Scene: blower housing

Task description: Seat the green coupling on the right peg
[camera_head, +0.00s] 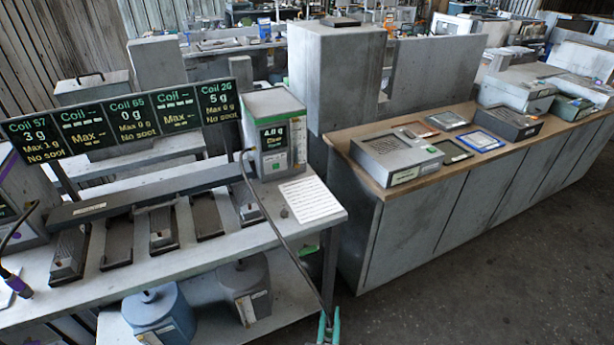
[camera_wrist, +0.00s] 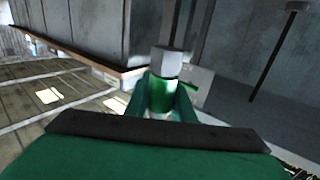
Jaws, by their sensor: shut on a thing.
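My gripper (camera_head: 328,328) shows at the bottom edge of the head view as teal fingers, in front of the right end of the grey bench. In the wrist view, my gripper (camera_wrist: 172,108) is shut on the green coupling (camera_wrist: 160,95), a green cylinder with a pale grey block at its end. A thin dark cable runs from the instrument box down to my gripper in the head view. A small green part (camera_head: 308,250) shows below the bench's right end; I cannot tell whether it belongs to the right peg. No peg shows clearly.
The grey bench (camera_head: 325,212) carries the instrument box (camera_head: 274,135) and several dark pads. A purple-marked piece (camera_head: 16,284) on a cable is at far left. A cabinet row with a wooden top (camera_head: 455,180) stands right. The floor (camera_head: 480,290) in front is clear.

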